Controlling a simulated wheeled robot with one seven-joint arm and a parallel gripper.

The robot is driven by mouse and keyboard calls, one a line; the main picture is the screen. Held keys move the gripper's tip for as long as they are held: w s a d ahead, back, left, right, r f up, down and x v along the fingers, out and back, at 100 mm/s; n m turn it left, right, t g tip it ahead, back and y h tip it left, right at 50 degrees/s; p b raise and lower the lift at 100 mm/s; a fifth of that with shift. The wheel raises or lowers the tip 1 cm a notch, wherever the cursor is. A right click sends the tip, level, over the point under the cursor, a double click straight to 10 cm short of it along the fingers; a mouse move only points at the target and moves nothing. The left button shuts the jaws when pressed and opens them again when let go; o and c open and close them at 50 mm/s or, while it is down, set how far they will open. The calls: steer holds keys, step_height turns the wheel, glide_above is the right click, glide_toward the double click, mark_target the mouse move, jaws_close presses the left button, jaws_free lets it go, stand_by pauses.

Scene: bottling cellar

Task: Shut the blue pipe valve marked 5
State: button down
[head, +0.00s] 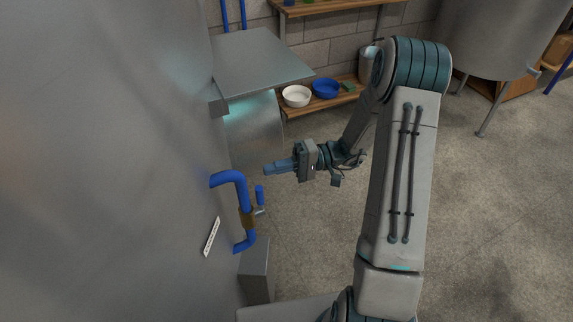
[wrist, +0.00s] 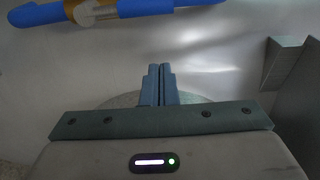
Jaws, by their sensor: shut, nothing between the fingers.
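The blue pipe (head: 243,190) bends out of the grey metal wall and back in, with a brass valve body (head: 247,217) in its middle. A blue lever handle (head: 260,195) on a silver stem points up, roughly along the pipe. In the wrist view the handle (wrist: 165,6) and the brass body (wrist: 82,12) show at the top edge, partly cut off. My gripper (head: 267,169) is shut and empty, a little above the handle's end and apart from it. Its closed fingers (wrist: 160,70) point at the wall. A white label (head: 211,236) is left of the pipe; its marking is unreadable.
A metal table (head: 258,58) stands against the wall beyond the pipe. A grey block (head: 256,272) stands below the valve. A shelf with a white bowl (head: 296,96) and a blue bowl (head: 326,88) is at the back.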

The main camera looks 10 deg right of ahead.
steer(key=shift+s+a+p, duration=0.35)
steer(key=shift+s+a, duration=0.4)
steer(key=shift+s, duration=0.35)
steer(key=shift+s+a+p, duration=0.3)
steer(key=shift+s+a, duration=0.45)
steer(key=shift+s, duration=0.3)
steer(key=shift+s+f+b, duration=0.1)
steer(key=shift+b, duration=0.35)
